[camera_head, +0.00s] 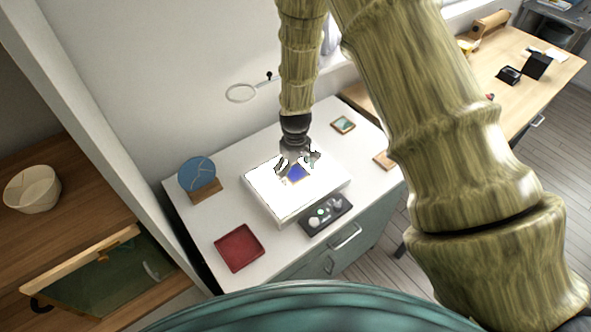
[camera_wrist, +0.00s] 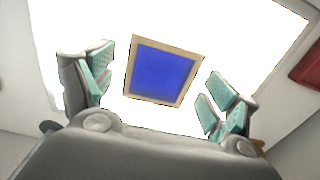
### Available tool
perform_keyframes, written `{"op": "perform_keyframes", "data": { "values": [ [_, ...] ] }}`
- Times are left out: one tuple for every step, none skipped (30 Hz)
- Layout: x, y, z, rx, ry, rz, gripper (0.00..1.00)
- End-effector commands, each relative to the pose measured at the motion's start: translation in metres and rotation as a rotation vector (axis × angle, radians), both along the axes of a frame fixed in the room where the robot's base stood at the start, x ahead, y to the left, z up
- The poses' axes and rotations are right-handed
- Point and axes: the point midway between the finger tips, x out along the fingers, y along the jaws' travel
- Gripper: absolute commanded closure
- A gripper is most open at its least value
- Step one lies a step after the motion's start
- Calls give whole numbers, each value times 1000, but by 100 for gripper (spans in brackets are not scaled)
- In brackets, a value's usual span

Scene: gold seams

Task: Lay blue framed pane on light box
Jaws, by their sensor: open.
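The blue framed pane (camera_wrist: 162,73) has a pale wooden frame and lies on the glowing white light box; it also shows in the head view (camera_head: 295,173), partly hidden by my gripper. The light box (camera_head: 268,196) stands on the white cabinet top. My gripper (camera_head: 297,162) is above the light box. In the wrist view my gripper (camera_wrist: 158,95) is open, with its teal-padded fingers apart on either side of the pane and nothing between them in its grip.
A red tray (camera_head: 239,248) lies front left of the light box, and a dark tray of small items (camera_head: 326,214) lies in front. A blue disc on a wooden stand (camera_head: 198,175) is at left. A small framed pane (camera_head: 343,124) lies behind right; another frame (camera_head: 384,160) lies at right.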

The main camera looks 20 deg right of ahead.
Motion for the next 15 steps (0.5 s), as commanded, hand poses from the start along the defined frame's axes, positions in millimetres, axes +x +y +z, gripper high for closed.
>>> {"op": "perform_keyframes", "data": {
  "values": [
    [0, 0, 0, 0, 0, 0, 13],
    [0, 0, 0, 0, 0, 0, 13],
    [0, 0, 1, 0, 0, 0, 13],
    [0, 0, 1, 0, 0, 0, 13],
    [0, 0, 3, 0, 0, 0, 13],
    [0, 0, 4, 0, -1, 0, 13],
    [0, 0, 4, 0, -1, 0, 13],
    [0, 0, 5, 0, -1, 0, 13],
    [1, 0, 8, 0, -1, 0, 13],
    [1, 0, 10, 0, -1, 0, 13],
    [1, 0, 13, 1, -2, 0, 13],
    [1, 0, 17, 0, -2, 0, 13],
    [1, 0, 19, 0, -2, 0, 13],
    [1, 0, 23, 0, -2, 0, 13],
    [1, 0, 27, 0, -2, 0, 13]
  ]
}}
